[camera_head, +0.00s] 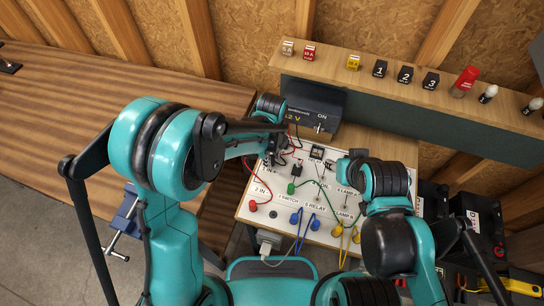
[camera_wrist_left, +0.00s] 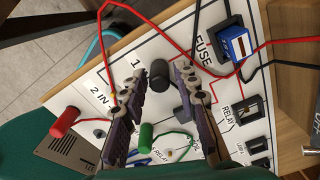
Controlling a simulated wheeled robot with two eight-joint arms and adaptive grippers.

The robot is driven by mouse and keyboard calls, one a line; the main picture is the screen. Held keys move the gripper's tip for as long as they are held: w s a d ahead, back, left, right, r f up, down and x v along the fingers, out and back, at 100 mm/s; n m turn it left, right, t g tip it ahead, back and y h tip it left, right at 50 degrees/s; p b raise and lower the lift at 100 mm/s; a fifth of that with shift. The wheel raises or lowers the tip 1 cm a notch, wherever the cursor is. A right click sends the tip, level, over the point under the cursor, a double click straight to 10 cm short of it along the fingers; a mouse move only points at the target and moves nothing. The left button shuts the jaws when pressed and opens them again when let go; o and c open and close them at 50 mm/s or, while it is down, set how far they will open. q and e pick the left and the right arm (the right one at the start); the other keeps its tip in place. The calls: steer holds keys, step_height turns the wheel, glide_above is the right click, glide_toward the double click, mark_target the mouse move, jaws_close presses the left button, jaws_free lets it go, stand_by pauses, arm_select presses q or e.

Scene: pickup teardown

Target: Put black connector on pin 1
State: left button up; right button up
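In the left wrist view, a black cylindrical connector (camera_wrist_left: 160,74) stands between the two fingers of my left gripper (camera_wrist_left: 160,78), close to the printed "1". A narrow gap shows on each side, so the fingers look open around it. Pin 1 cannot be made out; the connector and fingers cover that area. In the head view, my left gripper (camera_head: 272,158) is low over the upper left of the white panel (camera_head: 283,212), and the arm hides part of it. My right gripper (camera_head: 337,166) is near the panel's upper right; its fingers are too small to read.
A red connector (camera_wrist_left: 66,122) and a green connector (camera_wrist_left: 146,137) with leads are near the left fingers. A blue-topped fuse (camera_wrist_left: 236,42) sits at the fuse label. A dark 12 V supply (camera_head: 313,104) stands behind the panel. Blue plugs (camera_head: 304,220) are at the front.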

stand_by(0.3)
arm_select(q)
step_height(320, 180, up, 12)
steer(key=shift+r, duration=0.1)
stand_by(0.3)
steer(key=shift+s+a+r+n+t+b, duration=0.15)
steer(key=shift+s+a+n+t+b, duration=0.45)
steer(key=shift+s+a+n+t, duration=2)
steer(key=shift+s+a+r+n+g+b, duration=0.2)
steer(key=shift+s+a+n+b, duration=0.85)
steer(key=shift+a+n, duration=3.55)
steer(key=shift+s+a+r+n+t+b, duration=0.2)
steer(key=shift+s+a+n+t, duration=1.45)
steer(key=shift+n, duration=3.75)
steer(key=shift+s+a+f+g, duration=0.1)
steer(key=shift+s+g, duration=0.45)
steer(key=shift+s, duration=0.25)
